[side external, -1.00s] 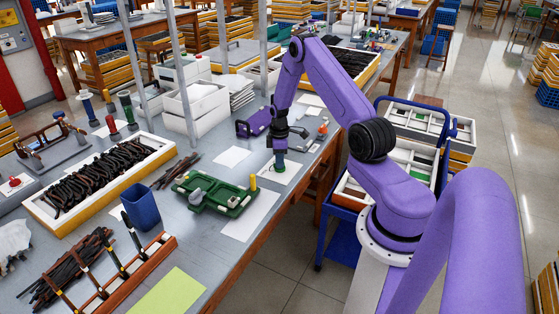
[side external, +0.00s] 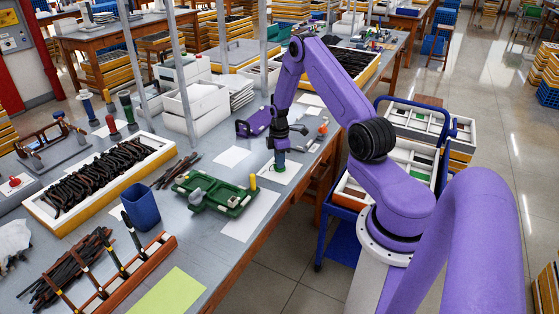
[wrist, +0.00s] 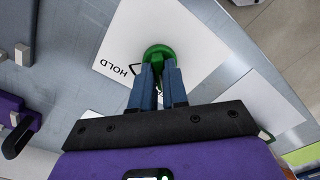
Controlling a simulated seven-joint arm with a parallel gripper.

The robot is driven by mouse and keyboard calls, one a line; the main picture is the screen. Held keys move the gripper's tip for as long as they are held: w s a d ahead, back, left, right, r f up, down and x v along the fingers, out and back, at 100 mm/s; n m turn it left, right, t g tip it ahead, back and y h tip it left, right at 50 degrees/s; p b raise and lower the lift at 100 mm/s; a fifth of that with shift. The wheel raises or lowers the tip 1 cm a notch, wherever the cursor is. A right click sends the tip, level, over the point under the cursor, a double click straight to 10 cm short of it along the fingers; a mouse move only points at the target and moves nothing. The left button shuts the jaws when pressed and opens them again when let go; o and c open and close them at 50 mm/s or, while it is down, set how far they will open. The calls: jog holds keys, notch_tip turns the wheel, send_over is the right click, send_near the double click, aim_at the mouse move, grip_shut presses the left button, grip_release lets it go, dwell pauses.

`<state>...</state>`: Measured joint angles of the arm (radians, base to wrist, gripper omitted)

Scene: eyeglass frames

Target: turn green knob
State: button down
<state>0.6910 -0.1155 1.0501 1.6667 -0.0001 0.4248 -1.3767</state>
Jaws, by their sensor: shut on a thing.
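The green knob (wrist: 158,52) shows in the wrist view as a round green piece at the fingertips, over a white sheet (wrist: 120,32) printed with the word HOLD. My gripper (wrist: 160,70) points down at it with its two blue fingers shut on the knob. In the side view my gripper (side external: 280,158) stands over the white sheet near the table's right edge. A small green part of the knob (side external: 279,168) shows under the fingers there. The rest of the knob is hidden by the fingers.
A green tray with parts (side external: 215,194) lies to the left of my gripper. A purple fixture (side external: 254,122) stands behind it, and a small device with an orange top (side external: 323,129) is to the right. The table's front edge is close on the right.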

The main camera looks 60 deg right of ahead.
jog(key=c, duration=1.1)
grip_release()
jog(key=shift+c, duration=0.2)
notch_tip(320, 180, up, 17)
jog(key=shift+r, duration=0.2)
